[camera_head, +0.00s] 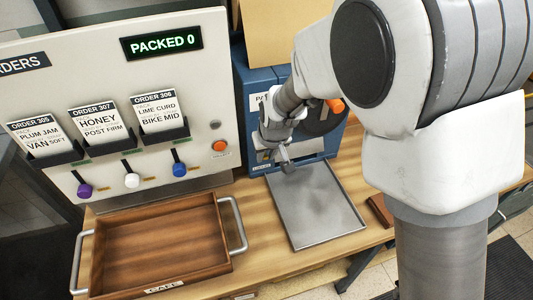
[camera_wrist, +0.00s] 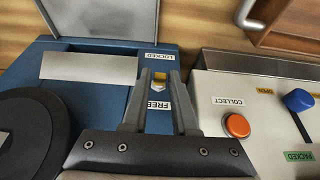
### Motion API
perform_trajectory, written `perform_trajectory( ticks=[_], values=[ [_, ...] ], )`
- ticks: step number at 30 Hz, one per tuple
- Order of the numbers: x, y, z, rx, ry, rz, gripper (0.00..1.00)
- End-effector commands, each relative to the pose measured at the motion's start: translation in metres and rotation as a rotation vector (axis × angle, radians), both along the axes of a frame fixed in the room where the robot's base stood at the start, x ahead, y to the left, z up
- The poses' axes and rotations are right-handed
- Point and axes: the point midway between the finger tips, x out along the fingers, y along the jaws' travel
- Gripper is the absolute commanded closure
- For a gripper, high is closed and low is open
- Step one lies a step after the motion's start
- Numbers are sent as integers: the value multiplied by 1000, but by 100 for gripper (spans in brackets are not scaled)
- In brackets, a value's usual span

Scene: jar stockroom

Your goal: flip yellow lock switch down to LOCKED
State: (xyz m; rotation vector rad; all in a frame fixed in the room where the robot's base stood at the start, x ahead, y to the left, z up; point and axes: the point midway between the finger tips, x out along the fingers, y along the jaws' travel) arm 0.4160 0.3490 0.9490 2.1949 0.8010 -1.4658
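The yellow lock switch (camera_wrist: 160,78) sits on the front of a blue machine (camera_wrist: 100,90). A LOCKED label (camera_wrist: 167,57) is on its tray side and a FREE label (camera_wrist: 157,106) is on the opposite side. Which way the switch is set I cannot clearly tell. My gripper (camera_wrist: 161,76) is open, with one finger on each side of the switch and small gaps showing; contact is unclear. In the head view my gripper (camera_head: 284,160) is at the lower front of the blue machine (camera_head: 258,60), and the switch is hidden there.
A metal tray (camera_head: 314,210) lies below the machine. Left of it stands a wooden crate (camera_head: 165,290) with metal handles. The white order panel (camera_head: 80,75) carries an orange button (camera_head: 219,146) and purple, white and blue knobs, close beside my gripper. A brown block (camera_head: 380,210) lies right of the tray.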

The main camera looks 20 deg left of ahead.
Motion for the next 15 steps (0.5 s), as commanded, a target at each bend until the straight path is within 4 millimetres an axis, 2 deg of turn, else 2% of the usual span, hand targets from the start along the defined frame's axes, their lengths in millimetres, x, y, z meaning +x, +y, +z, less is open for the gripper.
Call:
perform_trajectory(
  ticks=[1, 3, 4, 15],
  values=[
    [0, 0, 0, 0, 0, 0, 84],
    [0, 0, 0, 0, 0, 0, 97],
    [0, 0, 0, 0, 0, 0, 100],
    [0, 0, -2, 5, -5, 0, 100]
  ],
)
